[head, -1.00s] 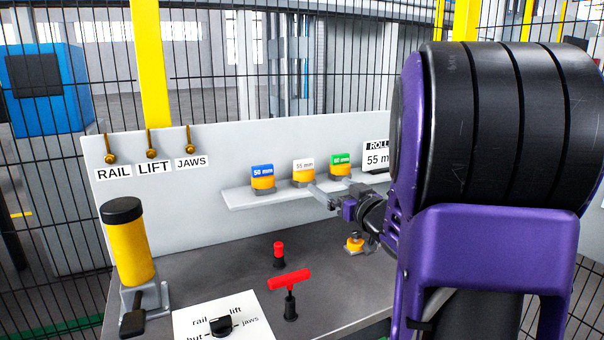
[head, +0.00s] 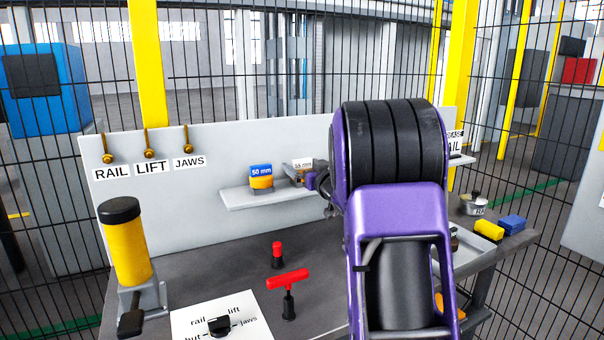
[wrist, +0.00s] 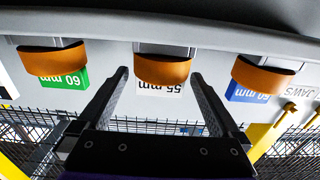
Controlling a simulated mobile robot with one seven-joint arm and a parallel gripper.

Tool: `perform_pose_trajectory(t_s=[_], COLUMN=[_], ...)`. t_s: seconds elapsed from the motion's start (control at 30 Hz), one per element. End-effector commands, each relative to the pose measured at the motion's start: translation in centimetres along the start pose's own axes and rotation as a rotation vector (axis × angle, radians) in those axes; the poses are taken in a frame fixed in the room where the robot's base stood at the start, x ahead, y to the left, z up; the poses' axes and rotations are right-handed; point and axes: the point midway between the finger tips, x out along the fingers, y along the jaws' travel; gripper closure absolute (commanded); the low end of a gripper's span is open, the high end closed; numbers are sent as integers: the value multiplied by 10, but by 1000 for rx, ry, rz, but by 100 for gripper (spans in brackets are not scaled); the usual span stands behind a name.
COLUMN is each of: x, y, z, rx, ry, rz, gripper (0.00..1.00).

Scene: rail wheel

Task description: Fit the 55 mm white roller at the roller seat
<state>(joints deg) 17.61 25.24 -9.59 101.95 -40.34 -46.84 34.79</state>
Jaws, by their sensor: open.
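The 55 mm roller, orange with a white label (head: 302,164), stands on the pale shelf (head: 240,202) beside the blue-labelled 50 mm roller (head: 261,178). In the wrist view, which is upside down, the 55 mm roller (wrist: 163,70) is in the middle, between the green-labelled 60 mm roller (wrist: 58,62) and the 50 mm one (wrist: 262,76). My gripper (wrist: 160,80) is open and empty, its fingertips on either side of the 55 mm roller, not visibly touching it. In the head view my arm hides the 60 mm roller; I cannot make out the roller seat.
A red T-handle (head: 288,281) and red knob (head: 277,250) stand on the bench. A yellow cylinder with a black cap (head: 127,240) and a selector dial (head: 219,325) are at the left front. Yellow (head: 489,230) and blue (head: 512,222) blocks lie at the right.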

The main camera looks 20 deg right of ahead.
Motion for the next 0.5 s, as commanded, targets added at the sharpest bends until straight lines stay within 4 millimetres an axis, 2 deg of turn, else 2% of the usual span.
perform_pose_trajectory(t_s=[0.1, 0.3, 0.37, 0.5], x=[8, 8, 8, 8], y=[0, 0, 0, 0], z=[0, 0, 0, 0], rx=[-1, -1, -1, -1], ry=[-1, -1, -1, 0], rz=[0, 1, 1, 1], gripper=[0, 0, 9, 34])
